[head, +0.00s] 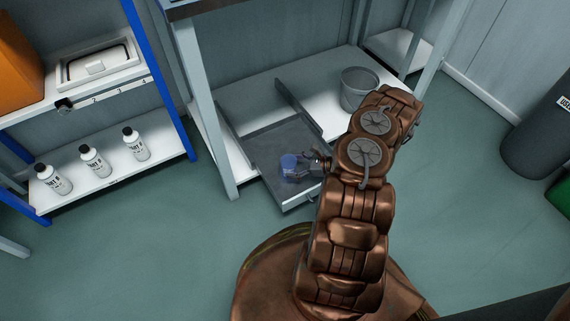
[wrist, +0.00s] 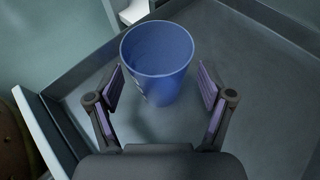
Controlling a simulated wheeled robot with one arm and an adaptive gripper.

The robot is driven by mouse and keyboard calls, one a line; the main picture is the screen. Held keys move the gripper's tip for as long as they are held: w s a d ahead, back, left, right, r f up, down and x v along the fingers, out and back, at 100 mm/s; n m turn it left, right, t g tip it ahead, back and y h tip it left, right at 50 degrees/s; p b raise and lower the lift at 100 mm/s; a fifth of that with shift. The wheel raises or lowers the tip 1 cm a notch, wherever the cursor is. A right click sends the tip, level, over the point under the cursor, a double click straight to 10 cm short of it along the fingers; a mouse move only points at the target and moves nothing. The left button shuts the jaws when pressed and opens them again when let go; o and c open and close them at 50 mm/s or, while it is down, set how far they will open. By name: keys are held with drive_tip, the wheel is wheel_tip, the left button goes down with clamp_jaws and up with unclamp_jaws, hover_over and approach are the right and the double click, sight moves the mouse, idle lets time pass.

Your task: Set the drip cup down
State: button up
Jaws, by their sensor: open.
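The drip cup is a small blue cup (head: 289,163) standing upright in a grey pulled-out drawer tray (head: 262,146). In the wrist view the blue cup (wrist: 158,62) sits between and just beyond my fingertips, with its open top showing. My gripper (wrist: 162,88) is open, with one finger on each side of the cup and a visible gap to each pad. In the head view my gripper (head: 312,161) reaches in from the right at the tray's front part. The cup's base appears to rest on the tray floor, and its far side is hidden.
A grey bucket (head: 359,90) stands on the white lower shelf behind the tray. Several white bottles (head: 96,161) stand on a blue-framed rack at left. The tray has raised side walls (wrist: 268,22) close to the cup. The tray floor right of the cup is clear.

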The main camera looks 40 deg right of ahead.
drive_tip(key=p+v, duration=0.2)
drive_tip(key=v, duration=0.5)
drive_tip(key=shift+r, duration=0.15)
drive_tip(key=w+a+r+n+g+y, duration=0.2)
drive_tip(key=a+r+n+g, duration=0.3)
drive_tip(key=a+r, duration=0.5)
drive_tip(key=w+a+r+n+g+y, duration=0.25)
drive_tip(key=a+r+n, duration=0.55)
drive_tip(key=r, duration=0.5)
drive_tip(key=s+a+r+n+g+h, duration=0.4)
drive_tip(key=s+a+r+n+g, duration=0.25)
drive_tip(key=s+a+r, duration=0.35)
drive_tip(key=s+r+n+h, duration=0.3)
drive_tip(key=s+n+h, duration=0.1)
drive_tip(key=s, duration=0.5)
drive_tip(key=s+d+r+n+h, duration=0.1)
drive_tip(key=s+r+n+h, duration=0.3)
drive_tip(key=s, duration=0.6)
drive_tip(key=shift+s+d+h, duration=0.15)
drive_tip(key=shift+d+h, duration=0.05)
drive_tip(key=shift+h, duration=0.45)
drive_tip(key=shift+r+n, duration=0.15)
drive_tip(key=shift+n, duration=0.1)
